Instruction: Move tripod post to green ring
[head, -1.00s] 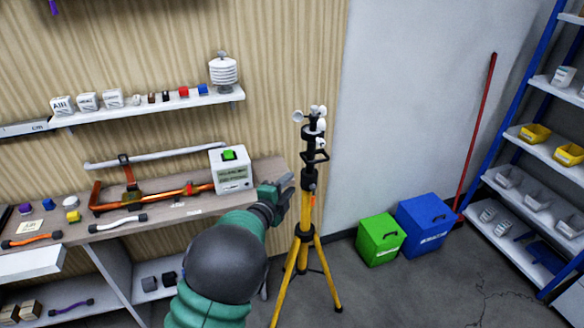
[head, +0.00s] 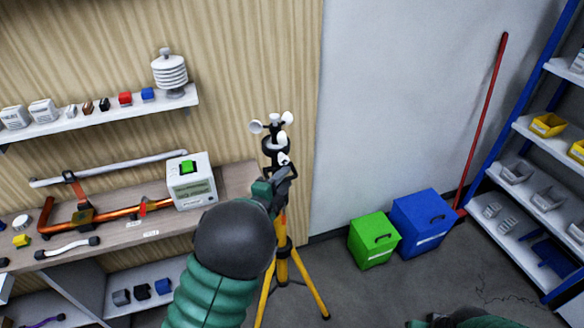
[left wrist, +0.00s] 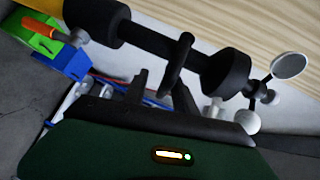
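The tripod post is a yellow tripod (head: 283,268) with a black upper post and small white wind cups (head: 275,126) on top. It stands upright on the floor beside the workbench. In the left wrist view the black upper post (left wrist: 150,42) crosses slantwise, with a dark handle on it. My left gripper (head: 284,180) is at the upper post in the head view. Its two fingers (left wrist: 162,92) are apart, close to the post and handle, not closed on them. Of my right arm only a part shows at the bottom edge. I see no green ring.
A workbench (head: 125,236) with a white box and orange tubing lies left, under a wall shelf (head: 100,118). Green (head: 374,241) and blue (head: 422,222) bins, a red pole (head: 486,118) and a blue-framed shelf rack (head: 530,135) stand right. Open floor lies in front.

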